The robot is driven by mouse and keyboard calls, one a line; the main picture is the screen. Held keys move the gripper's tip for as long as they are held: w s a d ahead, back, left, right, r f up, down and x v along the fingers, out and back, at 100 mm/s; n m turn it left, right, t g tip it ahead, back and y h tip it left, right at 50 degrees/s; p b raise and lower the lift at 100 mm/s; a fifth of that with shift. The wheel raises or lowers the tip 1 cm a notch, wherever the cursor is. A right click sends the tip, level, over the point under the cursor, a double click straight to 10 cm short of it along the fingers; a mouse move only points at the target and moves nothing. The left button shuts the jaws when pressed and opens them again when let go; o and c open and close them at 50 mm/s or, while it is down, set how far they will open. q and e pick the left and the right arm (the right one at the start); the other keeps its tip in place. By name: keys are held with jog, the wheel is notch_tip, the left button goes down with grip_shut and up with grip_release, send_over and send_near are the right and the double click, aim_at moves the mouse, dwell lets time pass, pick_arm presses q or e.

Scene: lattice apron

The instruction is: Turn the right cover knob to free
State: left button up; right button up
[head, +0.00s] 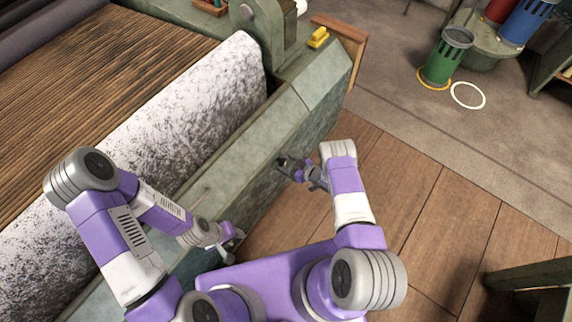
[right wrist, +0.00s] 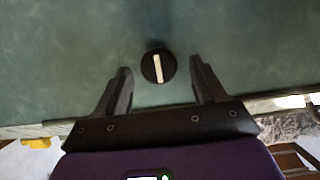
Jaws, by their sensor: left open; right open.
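The right cover knob (right wrist: 158,66) is a round black disc with a pale bar across it, set on a green panel (right wrist: 60,75). The bar points nearly up and down in the right wrist view. My right gripper (right wrist: 160,80) is open, with its fingers on either side of the knob and apart from it. My left gripper (head: 232,240) is open and empty by the machine's near side.
A speckled white roll (head: 170,125) and a brown slatted surface (head: 90,75) lie on the machine. A yellow object (head: 318,37) sits at its far corner. A green bin (head: 447,58) and a white ring (head: 468,95) stand on the floor.

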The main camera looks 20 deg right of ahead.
jog(key=shift+w+a+f, duration=0.2)
jog(key=shift+w+a, duration=0.15)
jog(key=shift+w, duration=0.1)
jog(key=shift+c, duration=0.2)
jog(key=c, duration=1)
